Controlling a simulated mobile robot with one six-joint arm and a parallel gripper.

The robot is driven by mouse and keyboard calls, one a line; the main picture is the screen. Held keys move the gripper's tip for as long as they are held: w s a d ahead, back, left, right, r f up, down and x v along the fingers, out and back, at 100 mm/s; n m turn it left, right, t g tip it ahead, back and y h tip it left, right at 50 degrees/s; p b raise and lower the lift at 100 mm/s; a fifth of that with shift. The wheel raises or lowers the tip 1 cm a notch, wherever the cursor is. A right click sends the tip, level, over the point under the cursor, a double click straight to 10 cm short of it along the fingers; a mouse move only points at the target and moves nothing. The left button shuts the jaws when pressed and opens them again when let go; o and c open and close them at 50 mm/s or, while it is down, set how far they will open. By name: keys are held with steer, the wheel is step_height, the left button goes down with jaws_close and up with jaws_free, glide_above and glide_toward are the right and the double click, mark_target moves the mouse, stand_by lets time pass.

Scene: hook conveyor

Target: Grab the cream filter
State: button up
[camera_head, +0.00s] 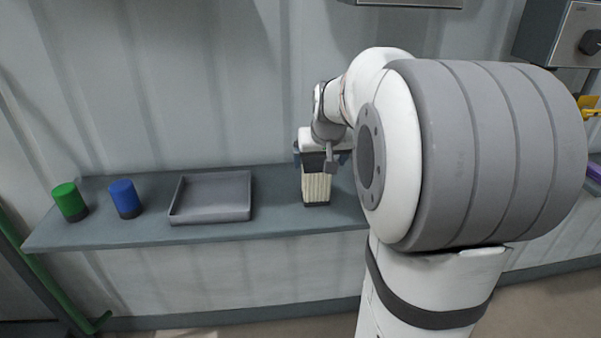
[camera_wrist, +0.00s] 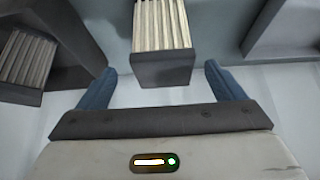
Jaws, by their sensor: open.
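The cream filter (camera_head: 316,188) is a ribbed upright block with a dark end, standing on the grey shelf. In the wrist view the cream filter (camera_wrist: 165,25) shows its pleats and a dark end cap facing me. My gripper (camera_head: 322,157) is at the filter's upper end in the head view. In the wrist view my gripper (camera_wrist: 160,68) is open, with one blue finger on each side of the cap and a visible gap on both sides. Nothing is held. My arm hides the shelf to the right of the filter.
A grey tray (camera_head: 211,214) lies empty on the shelf (camera_head: 120,232), left of the filter. A blue cylinder (camera_head: 125,199) and a green cylinder (camera_head: 70,202) stand farther left. Another darker ribbed block (camera_wrist: 28,57) shows at the left of the wrist view.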

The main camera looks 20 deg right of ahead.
mark_target(316, 180)
steer(key=x, duration=0.6)
steer(key=shift+w+a+f+p, duration=0.15)
steer(key=shift+p, duration=0.2)
steer(key=shift+c, duration=0.2)
steer(key=c, duration=1.1)
